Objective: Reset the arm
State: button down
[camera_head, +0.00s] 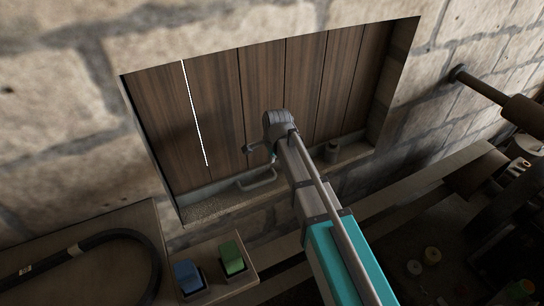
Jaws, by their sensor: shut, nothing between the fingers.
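My arm (335,250) reaches from the bottom edge up to the middle of the head view. It has a teal lower section and a grey upper section that ends in a rounded grey joint (278,119) in front of the dark wooden panels. What lies past this joint is mostly hidden behind the arm. I cannot make out my gripper's fingers. A small dark part (249,149) shows just left of the arm; I cannot tell what it belongs to.
Wooden panels (220,110) sit recessed in a stone wall (60,120). A blue block (187,275), green block (231,256) and black belt (125,235) lie lower left. A pipe (485,89) juts out at right.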

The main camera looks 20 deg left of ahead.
jog(key=d+n+h, duration=0.1)
jog(key=d+n, duration=0.3)
jog(key=d, duration=2.1)
jog(key=s+d+n, duration=0.2)
jog(key=s+d, duration=0.1)
jog(key=d, duration=0.7)
jog(key=s+d+n+g, duration=0.1)
jog(key=s+d, duration=0.3)
jog(key=d, duration=0.5)
jog(key=shift+d+f+n+h, duration=0.3)
jog(key=shift+d+f+n, duration=0.1)
jog(key=shift+n, duration=0.2)
